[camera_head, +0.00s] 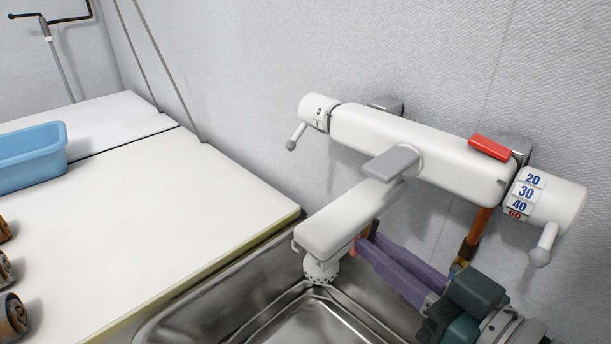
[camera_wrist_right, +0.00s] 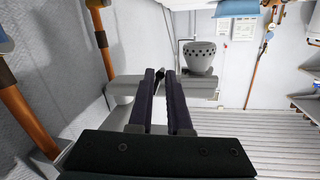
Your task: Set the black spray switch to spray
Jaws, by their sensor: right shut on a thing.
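The white faucet (camera_head: 345,215) reaches out from the wall over the basin. Its round perforated spray head (camera_head: 321,268) points down at the spout's end and also shows in the right wrist view (camera_wrist_right: 200,56). The small black spray switch (camera_wrist_right: 160,75) shows between my fingertips in the right wrist view, and is hidden in the head view. My right gripper (camera_head: 367,238) has purple fingers and comes in from the lower right, under the spout beside the spray head. It is shut on the black switch; the switch's exact setting cannot be told. My left gripper is out of view.
The temperature dial (camera_head: 533,196) and its lever are at the right, with an orange pipe (camera_head: 478,232) below. The steel basin (camera_head: 262,262) lies under the spout. A white counter (camera_head: 150,215) and a blue tub (camera_head: 30,158) are at the left.

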